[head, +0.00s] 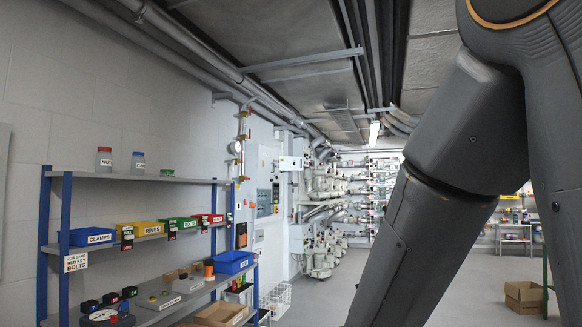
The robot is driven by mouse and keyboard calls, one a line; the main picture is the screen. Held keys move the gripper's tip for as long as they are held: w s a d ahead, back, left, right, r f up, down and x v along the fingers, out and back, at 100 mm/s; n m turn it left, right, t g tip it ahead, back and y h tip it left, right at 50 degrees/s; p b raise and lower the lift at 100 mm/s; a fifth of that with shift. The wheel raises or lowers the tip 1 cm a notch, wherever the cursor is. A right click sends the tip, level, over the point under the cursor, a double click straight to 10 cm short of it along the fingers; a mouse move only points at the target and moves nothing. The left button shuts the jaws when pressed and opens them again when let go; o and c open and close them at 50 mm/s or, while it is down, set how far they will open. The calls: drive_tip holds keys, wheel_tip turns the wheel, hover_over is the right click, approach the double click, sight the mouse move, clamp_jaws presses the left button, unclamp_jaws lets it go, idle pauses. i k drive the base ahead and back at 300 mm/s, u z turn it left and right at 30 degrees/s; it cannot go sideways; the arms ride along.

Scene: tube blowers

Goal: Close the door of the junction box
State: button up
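I cannot tell for certain which thing is the junction box. A pale grey cabinet (268,180) with a panel of small controls is on the left wall, beyond the shelves. A small light box (291,163) juts out beside it. I cannot make out an open door on either. A flat grey panel edge (4,165) is cut off at the far left of the picture. My arm crosses the right side of the view and runs down out of the bottom edge. My gripper is out of view.
A blue-posted shelf rack (155,180) stands along the left wall with labelled bins, jars and tools. An open cardboard box (525,297) sits on the floor at the right. Pipes and valves (330,190) line the back. The grey floor (345,300) between is clear.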

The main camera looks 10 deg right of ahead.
sight(286, 162)
drive_tip(key=z, duration=0.15)
drive_tip(key=i, duration=0.75)
drive_tip(key=z, duration=0.45)
drive_tip(key=i, duration=1.85)
drive_tip(key=z, duration=0.35)
drive_tip(key=i, duration=3.55)
drive_tip(key=u, duration=0.65)
drive_tip(key=i, duration=1.95)
drive_tip(key=u, duration=0.5)
